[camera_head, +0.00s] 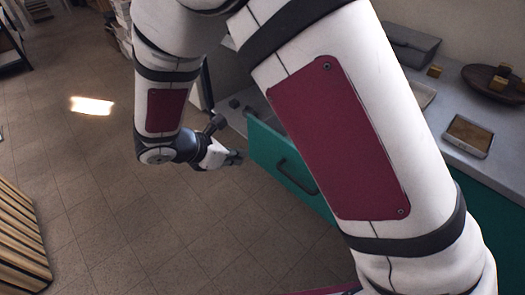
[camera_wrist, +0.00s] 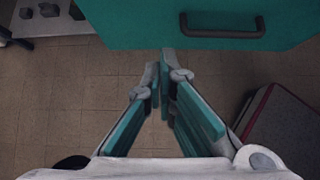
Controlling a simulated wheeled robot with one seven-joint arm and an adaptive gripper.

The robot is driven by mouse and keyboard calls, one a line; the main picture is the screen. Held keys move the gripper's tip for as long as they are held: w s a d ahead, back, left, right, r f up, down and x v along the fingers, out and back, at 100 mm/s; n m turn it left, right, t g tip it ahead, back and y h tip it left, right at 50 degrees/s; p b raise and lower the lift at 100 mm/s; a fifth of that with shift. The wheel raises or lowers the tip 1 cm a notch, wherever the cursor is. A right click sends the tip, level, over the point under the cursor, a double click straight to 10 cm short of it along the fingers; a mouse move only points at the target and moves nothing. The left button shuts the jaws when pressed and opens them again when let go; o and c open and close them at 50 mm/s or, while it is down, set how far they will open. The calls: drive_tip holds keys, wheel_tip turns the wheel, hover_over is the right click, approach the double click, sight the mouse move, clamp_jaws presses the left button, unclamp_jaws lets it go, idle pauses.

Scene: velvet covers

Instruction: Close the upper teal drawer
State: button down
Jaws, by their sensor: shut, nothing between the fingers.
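The teal drawer (camera_head: 270,153) stands pulled out from the counter, with part of its grey inside showing. Its dark bar handle (camera_head: 296,176) is on the front face; my upper arm hides the drawer's right part. In the wrist view the teal front (camera_wrist: 130,18) fills the top, with the handle (camera_wrist: 222,29) right of centre. My gripper (camera_head: 238,158) is shut and empty, just in front of the drawer's left end. In the wrist view its fingertips (camera_wrist: 160,68) are below and left of the handle; whether they touch the front I cannot tell.
The grey counter (camera_head: 448,92) holds a dark grey case (camera_head: 408,44), a dark bowl (camera_head: 490,84) with gold cubes and a small framed tray (camera_head: 467,136). Wooden slats (camera_head: 18,240) stand at the lower left. The tiled floor (camera_head: 90,190) between is clear.

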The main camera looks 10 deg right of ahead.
drive_tip(key=b, duration=0.2)
approach(275, 155)
drive_tip(key=shift+x, duration=2.3)
drive_tip(key=w+d+b, duration=0.1)
drive_tip(key=w+d, duration=0.7)
drive_tip(key=d, duration=0.3)
drive_tip(key=w+d, duration=0.9)
drive_tip(key=d, duration=0.3)
drive_tip(key=shift+b, duration=0.35)
drive_tip(key=shift+d, duration=0.2)
